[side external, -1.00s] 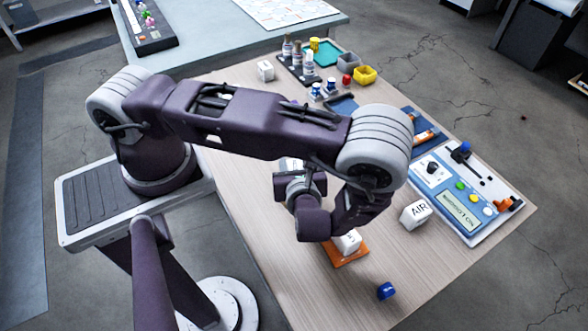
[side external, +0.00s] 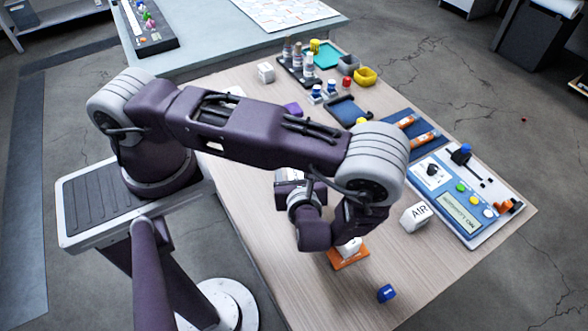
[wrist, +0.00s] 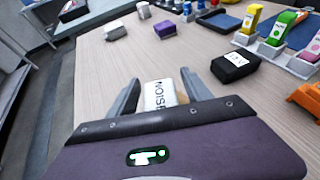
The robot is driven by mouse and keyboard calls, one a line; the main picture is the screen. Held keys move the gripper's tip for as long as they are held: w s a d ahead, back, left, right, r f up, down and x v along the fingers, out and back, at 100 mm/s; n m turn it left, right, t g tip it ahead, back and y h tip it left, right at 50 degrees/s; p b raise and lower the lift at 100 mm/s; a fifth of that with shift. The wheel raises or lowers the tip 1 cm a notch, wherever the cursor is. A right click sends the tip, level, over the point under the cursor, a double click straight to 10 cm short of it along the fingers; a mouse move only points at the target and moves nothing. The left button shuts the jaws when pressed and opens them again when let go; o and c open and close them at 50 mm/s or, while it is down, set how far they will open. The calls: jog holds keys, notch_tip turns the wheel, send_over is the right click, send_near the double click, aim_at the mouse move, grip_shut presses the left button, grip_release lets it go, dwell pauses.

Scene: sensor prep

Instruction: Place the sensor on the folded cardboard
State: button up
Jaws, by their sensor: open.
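A white block marked "NOISE" (wrist: 160,97), which looks like a sensor, is between the two fingers of my gripper (wrist: 161,76) in the wrist view. The fingers are open, with a gap at the block's right. A small tan surface (wrist: 182,94) shows beside the block; I cannot tell whether it is the folded cardboard. In the side external view the gripper is low over the table, largely hidden by my arm. Another white block (side external: 350,247) stands on an orange piece (side external: 350,259) beside my wrist. A white block marked "AIR" (side external: 416,216) stands to its right.
A black block (wrist: 235,67) lies ahead and right of my gripper; an orange object (wrist: 306,98) is at the right edge. A purple block (wrist: 165,29) and white block (wrist: 115,30) lie farther off. A blue block (side external: 386,293) is near the table's front. A control panel (side external: 485,226) stands right.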

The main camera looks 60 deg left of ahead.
jog(key=v, duration=1.1)
notch_tip(320, 180, up, 20)
jog(key=a+n+g+h, duration=0.3)
jog(key=n+g+h, duration=0.35)
jog(key=n, duration=0.55)
jog(key=s+a+r+n+t+h, duration=0.1)
jog(key=s+r+n+t+h, duration=0.5)
jog(key=s+r+n, duration=0.2)
notch_tip(320, 180, up, 3)
jog(key=shift+a+r+n+t, duration=0.15)
jog(key=shift+a+n+t, duration=0.25)
jog(key=shift+n, duration=0.8)
